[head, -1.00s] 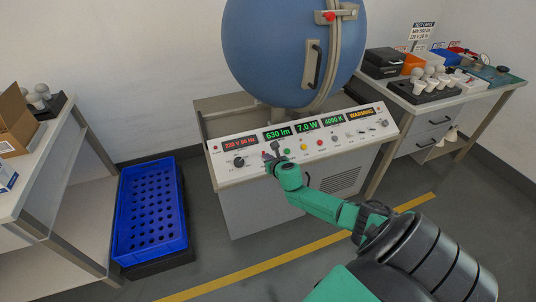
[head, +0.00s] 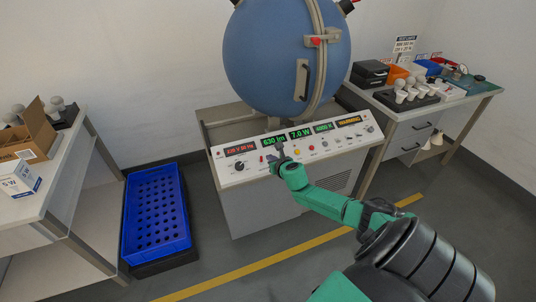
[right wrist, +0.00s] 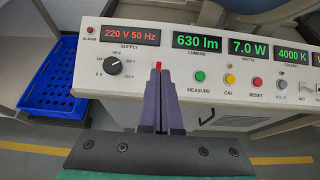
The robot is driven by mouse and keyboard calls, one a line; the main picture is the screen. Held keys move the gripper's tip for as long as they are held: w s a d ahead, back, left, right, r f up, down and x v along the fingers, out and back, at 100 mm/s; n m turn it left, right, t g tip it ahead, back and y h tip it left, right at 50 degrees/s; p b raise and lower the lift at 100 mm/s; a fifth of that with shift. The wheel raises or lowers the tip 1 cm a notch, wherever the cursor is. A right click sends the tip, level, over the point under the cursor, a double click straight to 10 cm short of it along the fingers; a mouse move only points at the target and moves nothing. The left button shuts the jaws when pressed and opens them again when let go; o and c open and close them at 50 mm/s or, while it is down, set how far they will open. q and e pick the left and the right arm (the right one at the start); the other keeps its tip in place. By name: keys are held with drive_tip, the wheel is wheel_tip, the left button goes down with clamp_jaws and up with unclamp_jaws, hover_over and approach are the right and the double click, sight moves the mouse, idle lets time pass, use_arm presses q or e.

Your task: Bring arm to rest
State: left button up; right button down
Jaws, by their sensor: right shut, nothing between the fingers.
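My right arm reaches in from the lower right of the head view. Its gripper (head: 278,156) is in front of the control panel (head: 226,170). In the right wrist view the gripper (right wrist: 159,72) is shut with nothing between its fingers. Its tips show close to the panel, between the black supply knob (right wrist: 112,66) and the green measure button (right wrist: 200,77). A small red part shows just beyond the tips. I cannot tell whether the tips touch the panel. The displays read 220 V 50 Hz, 630 lm, 7.0 W and 4000 K. My left gripper is not in view.
A blue sphere (head: 270,60) stands behind the panel. A blue perforated crate (head: 157,242) is on the floor to the left. A table with an open carton (head: 38,135) is at far left. A right table holds a bulb tray (head: 408,101) and bins. Floor in front is clear.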

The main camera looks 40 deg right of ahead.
drive_tip(key=s+a+f+m+g+y, duration=0.1)
drive_tip(key=s+a+f+m+g, duration=0.2)
drive_tip(key=s+f+m, duration=0.75)
drive_tip(key=s+a+f+m+g+y, duration=0.1)
drive_tip(key=s+a+f+m+g, duration=0.2)
drive_tip(key=s+f+m, duration=0.75)
drive_tip(key=s+a+f+m+g, duration=0.1)
drive_tip(key=s+a+f+m, duration=0.2)
drive_tip(key=s, duration=0.5)
drive_tip(key=s+a+f+m+g+y, duration=0.1)
drive_tip(key=s+a+f+m+g, duration=0.1)
drive_tip(key=s+a+f, duration=0.4)
drive_tip(key=s+a+f+m+g+y, duration=0.1)
drive_tip(key=s+a+f, duration=0.4)
drive_tip(key=s, duration=0.5)
drive_tip(key=f+m+g, duration=0.1)
drive_tip(key=m, duration=0.1)
drive_tip(key=shift+s+a+f+m, duration=0.15)
drive_tip(key=shift+a+m, duration=0.05)
drive_tip(key=shift+m, duration=0.2)
drive_tip(key=shift+s, duration=0.1)
